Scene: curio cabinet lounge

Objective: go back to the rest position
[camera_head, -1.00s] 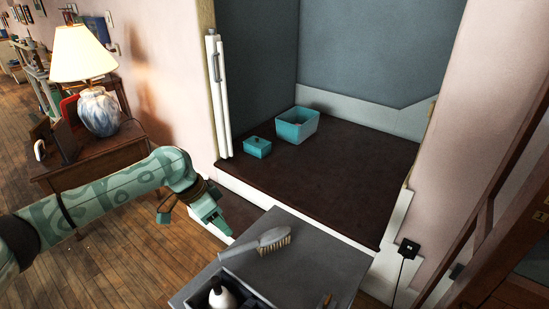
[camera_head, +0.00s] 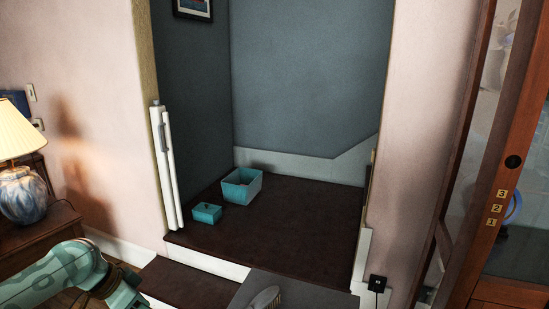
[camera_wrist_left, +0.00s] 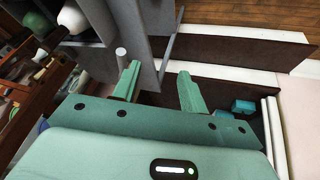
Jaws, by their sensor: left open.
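My left arm (camera_head: 70,276) comes in at the lower left of the head view, with its gripper mostly cut off by the bottom edge. In the left wrist view my left gripper (camera_wrist_left: 159,84) is open, its two green fingers apart with nothing held between them. My right gripper is in neither view.
An open teal box (camera_head: 242,187) and a small lidded teal box (camera_head: 206,213) stand on the dark alcove floor (camera_head: 300,222). A brush (camera_head: 266,298) lies on a grey surface (camera_head: 300,292). A lamp (camera_head: 20,165) stands at left; a wooden door frame (camera_head: 510,170) is at right.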

